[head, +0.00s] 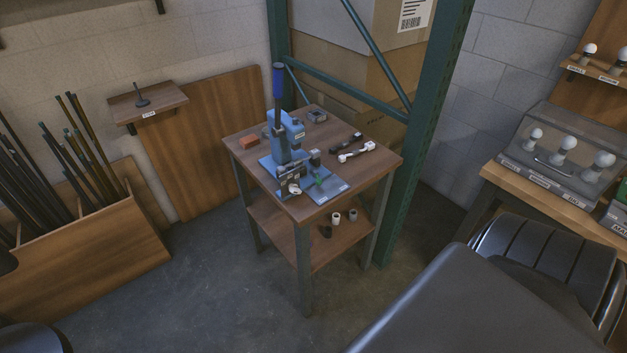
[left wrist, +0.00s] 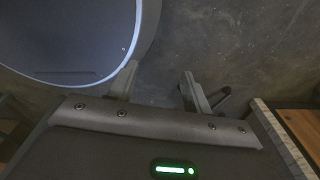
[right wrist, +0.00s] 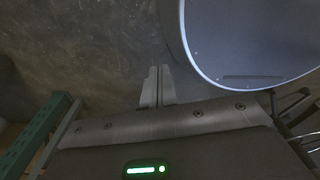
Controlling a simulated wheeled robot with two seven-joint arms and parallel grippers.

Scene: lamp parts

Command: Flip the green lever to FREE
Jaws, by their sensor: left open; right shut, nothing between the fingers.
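The small green lever (head: 319,180) is on the blue base plate (head: 325,193) of a blue press (head: 284,140) with a tall, dark-blue-gripped handle. The press stands on a small wooden table. A pale label on the plate beside the lever is too small to read, so I cannot tell the lever's setting. My left gripper (left wrist: 160,75) shows only in the left wrist view, with fingers apart and empty above the floor. My right gripper (right wrist: 159,72) shows only in the right wrist view, with fingers together and empty. Both are away from the press.
A rod bin (head: 90,245) is at left. Floor in front is clear.

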